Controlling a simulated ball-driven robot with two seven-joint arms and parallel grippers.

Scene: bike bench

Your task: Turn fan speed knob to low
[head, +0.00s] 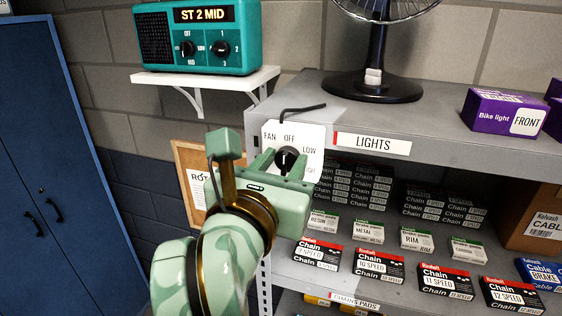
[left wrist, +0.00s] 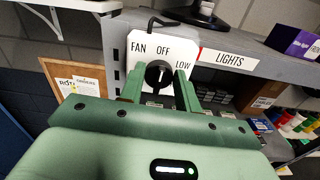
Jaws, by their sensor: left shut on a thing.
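The fan speed knob (head: 288,157) is a round black knob on a white plate (head: 312,137) marked FAN, OFF, LOW and a partly hidden HIGH. The plate is on the left end of the grey shelf. My left gripper (head: 282,164) is at the plate, with one green finger on each side of the knob, shut on it. The left wrist view shows the knob (left wrist: 158,74) between the two fingers (left wrist: 158,90). A small pale mark shows on the knob, but its exact direction is hard to tell. My right gripper is not in view.
A black desk fan (head: 373,86) stands on the shelf (head: 440,108), above a LIGHTS label (head: 372,144). A teal radio (head: 198,38) sits on a white wall bracket at upper left. A blue cabinet (head: 60,170) is at left.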

